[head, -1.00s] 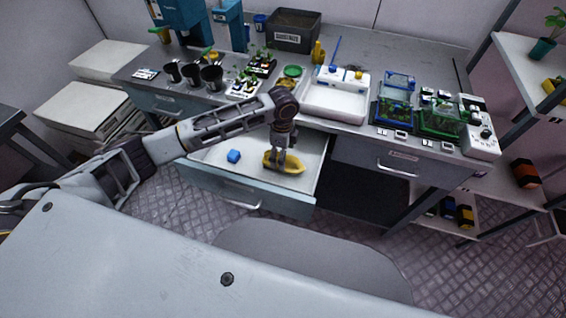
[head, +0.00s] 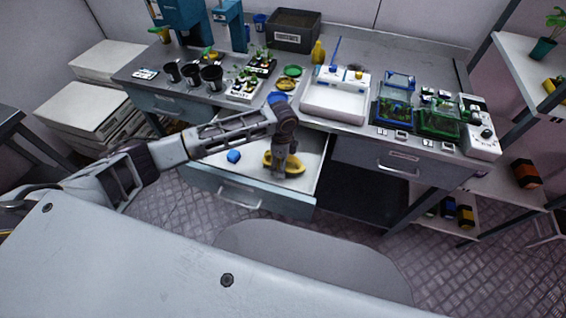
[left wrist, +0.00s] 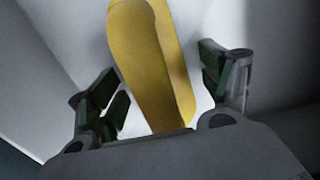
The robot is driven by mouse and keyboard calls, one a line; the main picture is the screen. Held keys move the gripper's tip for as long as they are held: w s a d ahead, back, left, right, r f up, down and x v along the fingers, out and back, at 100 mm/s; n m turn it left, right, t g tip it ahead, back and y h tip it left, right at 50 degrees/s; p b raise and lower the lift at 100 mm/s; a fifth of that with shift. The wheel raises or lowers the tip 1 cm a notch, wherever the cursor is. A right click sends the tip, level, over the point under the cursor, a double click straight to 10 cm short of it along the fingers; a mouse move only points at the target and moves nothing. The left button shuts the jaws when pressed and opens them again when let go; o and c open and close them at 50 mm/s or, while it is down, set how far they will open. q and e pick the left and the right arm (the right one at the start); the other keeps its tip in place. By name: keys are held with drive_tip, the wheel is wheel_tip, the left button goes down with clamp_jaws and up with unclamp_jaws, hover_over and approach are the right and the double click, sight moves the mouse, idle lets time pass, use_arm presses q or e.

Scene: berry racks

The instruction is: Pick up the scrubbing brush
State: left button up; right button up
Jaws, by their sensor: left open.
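A yellow object, apparently the scrubbing brush (head: 295,164), lies in the open drawer (head: 212,175) below the worktop. My left gripper (head: 280,174) is over it and hides its middle. In the left wrist view the yellow body of the brush (left wrist: 152,65) runs between the two spread fingers of my left gripper (left wrist: 165,90). A gap shows on each side, so the fingers stand apart from it. The brush's bristles cannot be made out. My right gripper is not in view.
A small blue block (head: 233,156) lies in the drawer, left of the brush. The drawer's walls surround both. On the worktop above stand a white tray (head: 335,112), black pots (head: 212,77) and a grey bin (head: 293,30). A grey chair seat (head: 310,255) is in front.

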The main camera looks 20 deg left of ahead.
use_arm(q)
drive_tip(key=c, duration=1.1)
drive_tip(key=shift+c, duration=0.3)
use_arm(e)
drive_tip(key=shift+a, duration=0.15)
use_arm(q)
drive_tip(key=shift+r, duration=0.15)
